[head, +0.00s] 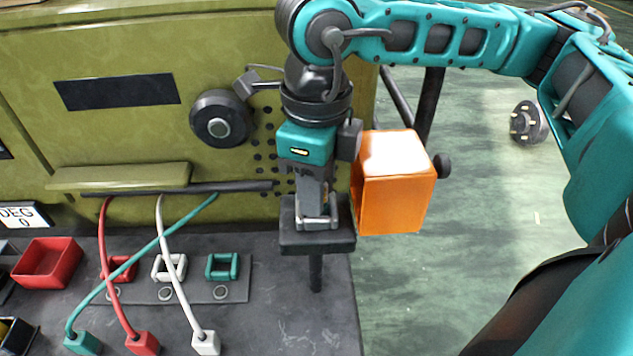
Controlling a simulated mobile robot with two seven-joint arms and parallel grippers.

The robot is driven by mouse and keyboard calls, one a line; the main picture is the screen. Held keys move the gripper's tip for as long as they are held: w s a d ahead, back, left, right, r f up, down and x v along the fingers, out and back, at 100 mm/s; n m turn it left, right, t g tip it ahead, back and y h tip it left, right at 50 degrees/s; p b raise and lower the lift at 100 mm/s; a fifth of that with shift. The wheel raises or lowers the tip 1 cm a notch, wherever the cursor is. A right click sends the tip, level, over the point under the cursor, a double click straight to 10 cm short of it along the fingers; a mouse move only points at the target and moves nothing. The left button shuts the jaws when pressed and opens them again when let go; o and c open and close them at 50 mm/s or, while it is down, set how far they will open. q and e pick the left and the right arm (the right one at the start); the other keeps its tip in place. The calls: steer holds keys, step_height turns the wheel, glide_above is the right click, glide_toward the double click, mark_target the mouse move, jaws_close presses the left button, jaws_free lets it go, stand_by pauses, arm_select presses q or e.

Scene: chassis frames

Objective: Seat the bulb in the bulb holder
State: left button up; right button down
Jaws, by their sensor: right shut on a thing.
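My right gripper (317,218) comes down from above, its arm entering from the upper right. Its fingers are shut at the top of a dark square block (292,243) that sits on a short dark post at the bench's right side. This block may be the bulb holder, but I cannot tell for sure. No bulb can be made out; what the fingers close on is hidden by the fingers and block. My left gripper is not in view.
An orange box (393,205) stands right beside the block. Red, white and teal (82,343) plugs with cables lie on the dark bench near a strip of coloured sockets (221,266). A red tray (46,263) is at left. A green machine panel (120,140) rises behind.

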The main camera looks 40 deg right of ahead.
steer(key=shift+f, duration=0.1)
steer(key=shift+f, duration=0.1)
steer(key=c, duration=0.8)
jaws_free()
steer(key=shift+c, duration=0.2)
step_height(320, 180, up, 12)
steer(key=shift+r, duration=0.25)
